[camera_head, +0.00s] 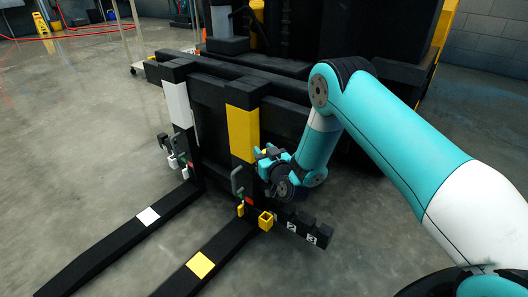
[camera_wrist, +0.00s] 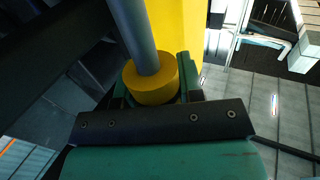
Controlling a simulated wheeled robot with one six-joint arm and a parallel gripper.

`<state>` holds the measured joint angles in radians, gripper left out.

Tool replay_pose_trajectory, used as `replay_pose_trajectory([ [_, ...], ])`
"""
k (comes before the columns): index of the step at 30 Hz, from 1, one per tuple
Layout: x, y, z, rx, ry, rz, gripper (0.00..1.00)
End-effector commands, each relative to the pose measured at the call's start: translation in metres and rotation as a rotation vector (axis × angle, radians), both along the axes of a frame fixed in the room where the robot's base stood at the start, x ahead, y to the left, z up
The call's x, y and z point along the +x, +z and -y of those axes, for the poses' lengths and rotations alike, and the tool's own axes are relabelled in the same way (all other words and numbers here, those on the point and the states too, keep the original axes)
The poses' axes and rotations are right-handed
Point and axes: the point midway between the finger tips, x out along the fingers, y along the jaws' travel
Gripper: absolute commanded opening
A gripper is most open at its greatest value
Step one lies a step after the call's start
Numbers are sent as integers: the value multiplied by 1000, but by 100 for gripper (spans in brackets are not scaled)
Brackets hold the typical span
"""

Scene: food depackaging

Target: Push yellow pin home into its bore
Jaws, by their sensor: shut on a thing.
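In the wrist view, the yellow pin shows as a round yellow collar (camera_wrist: 152,85) with a grey shaft (camera_wrist: 135,35) running up and away from it. My gripper (camera_wrist: 152,98) is shut on the yellow collar, its fingers at either side of it. The bore is not visible, so I cannot tell how far the shaft is in.
Two dark forks reach forward, one with a white patch (camera_head: 148,216), one with a yellow patch (camera_head: 200,265). A yellow square socket (camera_head: 265,221) and number blocks marked 2 and 3 (camera_head: 303,230) sit low by the right upright. A white-banded upright (camera_head: 179,104) stands left.

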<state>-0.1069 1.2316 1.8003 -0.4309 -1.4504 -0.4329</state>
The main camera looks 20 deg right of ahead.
Motion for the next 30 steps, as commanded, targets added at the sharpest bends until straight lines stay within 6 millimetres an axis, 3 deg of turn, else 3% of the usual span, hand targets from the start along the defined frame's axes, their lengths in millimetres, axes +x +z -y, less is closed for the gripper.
replay_pose_trajectory([
  [15, 0, 35, 0, 0, 0, 1, 3],
  [30, -3, 33, 3, 1, -8, -3, 3],
])
